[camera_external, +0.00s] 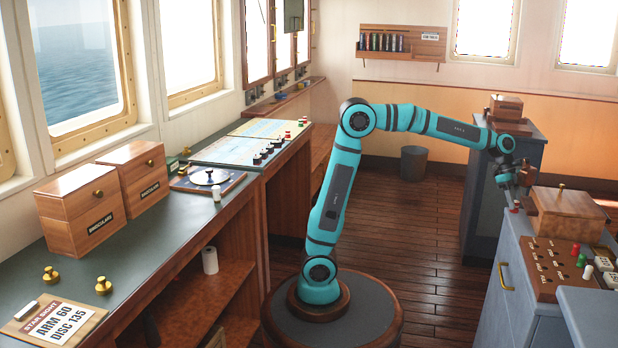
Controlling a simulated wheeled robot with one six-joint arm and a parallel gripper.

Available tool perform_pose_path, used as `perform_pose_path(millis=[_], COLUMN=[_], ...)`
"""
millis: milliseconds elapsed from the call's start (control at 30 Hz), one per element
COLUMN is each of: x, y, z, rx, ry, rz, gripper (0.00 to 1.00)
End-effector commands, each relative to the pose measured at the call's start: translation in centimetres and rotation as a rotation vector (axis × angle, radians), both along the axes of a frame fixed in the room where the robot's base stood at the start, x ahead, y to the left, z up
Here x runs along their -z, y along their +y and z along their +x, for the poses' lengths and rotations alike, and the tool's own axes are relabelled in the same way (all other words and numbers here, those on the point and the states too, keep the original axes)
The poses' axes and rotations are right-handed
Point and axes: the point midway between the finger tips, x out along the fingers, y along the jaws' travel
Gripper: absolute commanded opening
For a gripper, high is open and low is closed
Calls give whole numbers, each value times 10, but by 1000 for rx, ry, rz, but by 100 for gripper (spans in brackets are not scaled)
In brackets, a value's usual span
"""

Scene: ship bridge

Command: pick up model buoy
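My gripper (517,196) hangs at the end of the teal arm, low over the left end of the right-hand counter, just left of a wooden box. Its fingers are small and dark here, and I cannot tell whether they are open or shut. A tiny red spot (516,208) shows just below it; I cannot tell what it is. No thing is clearly recognisable as the model buoy. Small red (575,249), green (581,260) and white (588,271) pieces stand on a wooden board, right of and nearer than the gripper.
The wooden box (568,213) with a knob stands close beside my gripper. The wooden board (545,272) lies in front of it. A dark cabinet (500,180) stands behind. The left desk (150,245) holds boxes and brass weights. Open floor (425,225) lies between.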

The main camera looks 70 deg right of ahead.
Motion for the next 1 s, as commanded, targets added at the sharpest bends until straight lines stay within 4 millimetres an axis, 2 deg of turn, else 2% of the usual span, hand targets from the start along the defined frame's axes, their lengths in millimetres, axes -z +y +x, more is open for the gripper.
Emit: perform_pose_path(millis=[100,300,467,567,600,833,1000], x=[7,7,7,7,7,6,-5], y=[3,3,3,3,3,3,3], z=[-3,-3,-3,-3,-3,-2,2], rx=[0,0,0,0,0,0,0], ry=[1,1,1,1,1,1,2], rz=[-1,0,0,0,0,0,0], gripper=[40,38,7,6,3,3,3])
